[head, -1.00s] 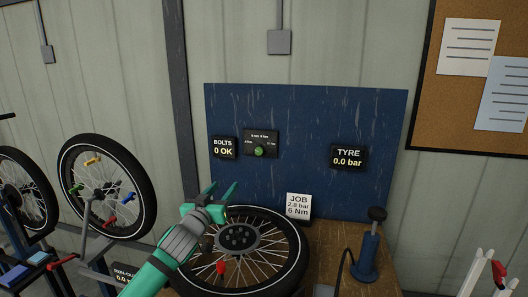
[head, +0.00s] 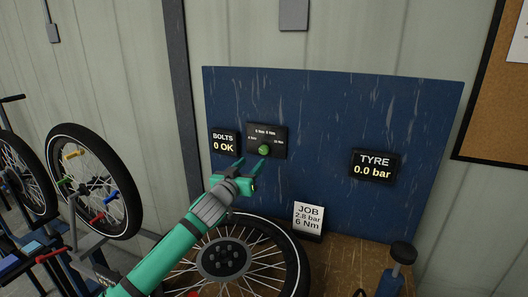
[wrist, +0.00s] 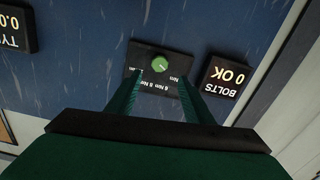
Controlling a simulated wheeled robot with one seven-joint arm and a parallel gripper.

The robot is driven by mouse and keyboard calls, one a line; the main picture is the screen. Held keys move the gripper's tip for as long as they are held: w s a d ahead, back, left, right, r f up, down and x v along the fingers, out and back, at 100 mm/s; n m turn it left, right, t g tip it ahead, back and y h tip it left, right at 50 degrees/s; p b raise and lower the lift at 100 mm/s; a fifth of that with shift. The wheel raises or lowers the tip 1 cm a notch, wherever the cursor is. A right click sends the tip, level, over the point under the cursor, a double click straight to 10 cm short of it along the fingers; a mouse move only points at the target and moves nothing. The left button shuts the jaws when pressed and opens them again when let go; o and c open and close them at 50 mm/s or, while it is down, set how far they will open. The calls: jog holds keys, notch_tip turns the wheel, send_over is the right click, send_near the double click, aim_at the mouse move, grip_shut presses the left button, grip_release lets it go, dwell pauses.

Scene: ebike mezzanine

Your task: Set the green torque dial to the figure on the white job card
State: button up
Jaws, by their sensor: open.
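The green torque dial (head: 264,151) sits on a small black panel (head: 280,133) with Nm markings around it, fixed to the blue board. In the wrist view the dial (wrist: 159,64) shows upside down, between and beyond my two fingers, with a pale pointer mark. The white job card (head: 308,218) stands at the board's foot and reads 2.8 bar and 6 Nm. My gripper (head: 251,168) is open and empty, just below and left of the dial in the head view. It appears apart from the dial. The smaller panel figures are hard to read.
A BOLTS display (head: 223,143) reading 0 OK is close left of the dial panel. A TYRE display (head: 374,166) reads 0.0 bar. A wheel (head: 298,262) lies on the wooden bench (head: 350,262) under my arm. A pump (head: 396,272) stands at right.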

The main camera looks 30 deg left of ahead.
aim_at(263, 151)
jog(key=x, duration=0.8)
jog(key=shift+w+d, duration=0.25)
jog(key=shift+w, duration=0.05)
jog(key=shift+w+a, duration=0.1)
jog(key=shift+w, duration=0.2)
jog(key=shift+w+a, duration=0.1)
jog(key=shift+a, duration=0.35)
jog(key=shift+d, duration=0.1)
jog(key=shift+w, duration=0.1)
jog(key=c, duration=1)
